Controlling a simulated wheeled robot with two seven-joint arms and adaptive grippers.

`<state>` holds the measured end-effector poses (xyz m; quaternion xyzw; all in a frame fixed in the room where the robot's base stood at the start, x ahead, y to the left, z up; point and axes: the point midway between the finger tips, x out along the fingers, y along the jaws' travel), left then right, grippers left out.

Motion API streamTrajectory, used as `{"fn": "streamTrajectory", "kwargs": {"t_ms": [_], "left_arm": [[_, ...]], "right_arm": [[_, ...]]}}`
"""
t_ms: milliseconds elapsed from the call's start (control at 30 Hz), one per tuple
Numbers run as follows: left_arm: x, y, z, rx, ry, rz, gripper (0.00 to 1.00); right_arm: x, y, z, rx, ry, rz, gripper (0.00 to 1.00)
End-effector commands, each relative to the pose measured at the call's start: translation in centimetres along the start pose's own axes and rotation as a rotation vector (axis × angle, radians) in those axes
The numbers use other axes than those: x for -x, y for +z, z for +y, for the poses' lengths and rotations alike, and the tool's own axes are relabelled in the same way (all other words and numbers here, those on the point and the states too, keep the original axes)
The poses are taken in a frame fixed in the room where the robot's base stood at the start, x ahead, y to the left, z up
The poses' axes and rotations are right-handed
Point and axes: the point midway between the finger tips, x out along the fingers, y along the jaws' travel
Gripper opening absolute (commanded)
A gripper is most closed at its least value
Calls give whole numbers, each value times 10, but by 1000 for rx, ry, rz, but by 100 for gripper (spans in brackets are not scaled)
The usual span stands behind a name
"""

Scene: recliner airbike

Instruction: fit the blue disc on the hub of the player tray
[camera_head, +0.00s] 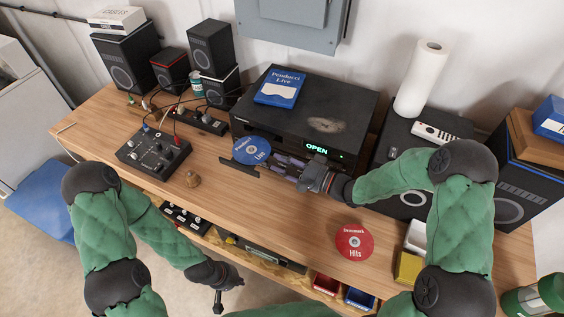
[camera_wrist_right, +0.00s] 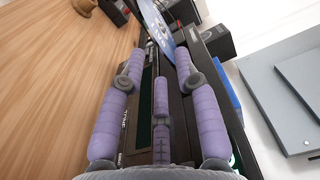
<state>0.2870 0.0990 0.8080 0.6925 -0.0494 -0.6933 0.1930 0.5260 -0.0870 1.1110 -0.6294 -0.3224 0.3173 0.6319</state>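The blue disc (camera_head: 251,150) is at the front of the black player (camera_head: 300,120), over the dark tray (camera_head: 238,168), part of which shows below it. The disc looks tilted, and its hub fit cannot be told; the hub is hidden. The player's display reads OPEN. My right gripper (camera_head: 284,165) is just right of the disc, in front of the player. In the right wrist view its purple fingers are apart, and the blue disc (camera_wrist_right: 155,22) shows beyond their tips. My left gripper (camera_head: 219,297) hangs low at the table's front edge, away from the disc; its fingers are unclear.
A red disc (camera_head: 354,242) lies on the table at front right. A blue case (camera_head: 279,87) lies on the player. A paper roll (camera_head: 421,80) stands at right. The front middle of the tabletop is clear.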

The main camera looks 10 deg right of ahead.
Motion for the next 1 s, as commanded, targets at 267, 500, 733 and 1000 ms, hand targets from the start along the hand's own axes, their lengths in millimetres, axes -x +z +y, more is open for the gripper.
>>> {"fn": "streamTrajectory", "kwargs": {"t_ms": [267,500,733,1000], "left_arm": [[0,0,0,0,0,0,0],[0,0,0,0,0,0,0],[0,0,0,0,0,0,0],[0,0,0,0,0,0,0]], "right_arm": [[0,0,0,0,0,0,44],[15,-2,0,0,0,3,44],[59,-2,0,0,1,6,44],[104,-1,0,-1,1,4,44]]}}
